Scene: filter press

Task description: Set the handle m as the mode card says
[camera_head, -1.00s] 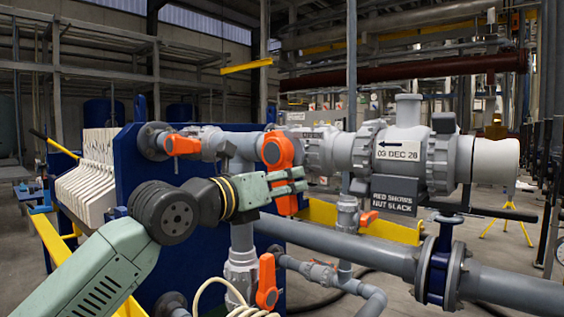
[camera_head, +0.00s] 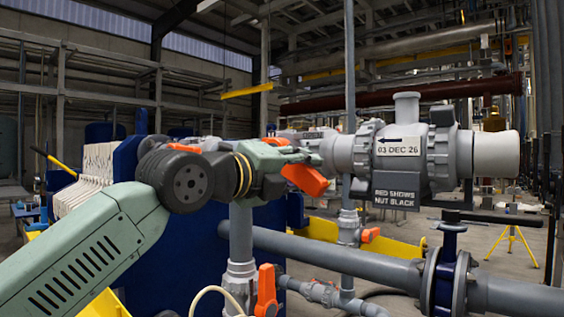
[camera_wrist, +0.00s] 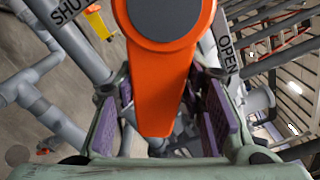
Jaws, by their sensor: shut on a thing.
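An orange valve handle (camera_head: 306,180) slants down to the right on the grey pipework in the head view, partly hidden by my gripper (camera_head: 312,157). In the wrist view the handle (camera_wrist: 165,85) lies between the purple pads of my gripper (camera_wrist: 165,115), which is shut on it. A plate marked SHUT (camera_wrist: 68,12) is at upper left there, and one marked OPEN (camera_wrist: 228,55) is at upper right. No letter m is legible on the handle. I see no mode card that I can read.
Another orange handle (camera_head: 265,291) is on the pipe below. A large grey valve body (camera_head: 399,150) with a dark tag (camera_head: 396,194) reading RED SHOWS NUT SLACK stands to the right. A blue flanged valve (camera_head: 446,270) sits on the lower pipe (camera_head: 330,254).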

